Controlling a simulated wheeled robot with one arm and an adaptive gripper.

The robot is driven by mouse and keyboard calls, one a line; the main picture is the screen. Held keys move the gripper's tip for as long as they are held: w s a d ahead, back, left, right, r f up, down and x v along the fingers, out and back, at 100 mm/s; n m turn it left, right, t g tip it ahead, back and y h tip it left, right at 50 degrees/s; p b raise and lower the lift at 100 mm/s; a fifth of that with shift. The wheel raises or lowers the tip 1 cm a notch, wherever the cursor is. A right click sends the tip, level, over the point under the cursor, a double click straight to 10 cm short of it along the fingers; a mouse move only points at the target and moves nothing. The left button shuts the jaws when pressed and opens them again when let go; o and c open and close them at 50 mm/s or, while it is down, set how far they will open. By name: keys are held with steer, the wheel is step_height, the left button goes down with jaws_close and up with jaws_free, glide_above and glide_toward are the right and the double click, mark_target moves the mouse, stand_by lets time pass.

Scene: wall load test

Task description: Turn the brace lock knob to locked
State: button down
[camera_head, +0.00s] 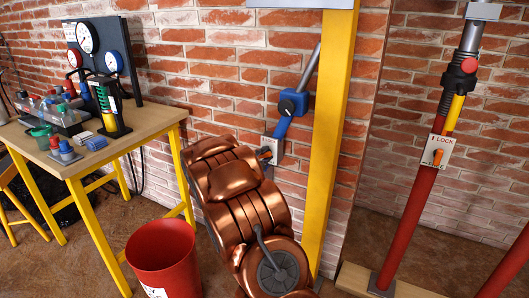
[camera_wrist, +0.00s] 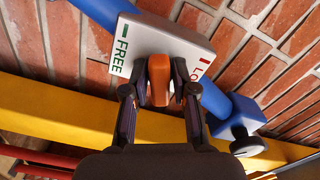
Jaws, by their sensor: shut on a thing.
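An orange lock knob (camera_wrist: 158,80) sits on a white plate (camera_wrist: 150,40) fixed to a blue brace (camera_wrist: 214,98). In the wrist view, green FREE lettering is on the plate's left and red LOCK lettering on its right. The knob stands upright in the picture, between the two words. My gripper (camera_wrist: 160,84) is shut on the knob, one finger on each side; the right finger covers part of the LOCK side.
The yellow post (camera_head: 331,150) stands just right of the brace. A black clamp knob (camera_head: 287,107) sticks out higher on the brace. A red brace (camera_head: 407,235) with its own orange knob (camera_head: 437,157) stands at right. A red bucket (camera_head: 165,262) and a workbench (camera_head: 150,117) are at left.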

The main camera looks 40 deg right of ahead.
steer(key=n+p, duration=0.3)
steer(key=p, duration=0.1)
steer(key=shift+r+p, duration=0.2)
steer(key=shift+p, duration=0.15)
steer(key=n+p, duration=0.4)
steer(key=shift+p, duration=0.35)
steer(key=n+p, duration=0.3)
steer(key=p, duration=0.1)
steer(key=n+p, duration=0.2)
steer(key=shift+f+n+p, duration=0.2)
steer(key=shift+n+p, duration=0.1)
steer(key=shift+n, duration=0.4)
steer(key=c, duration=1.1)
jaws_free()
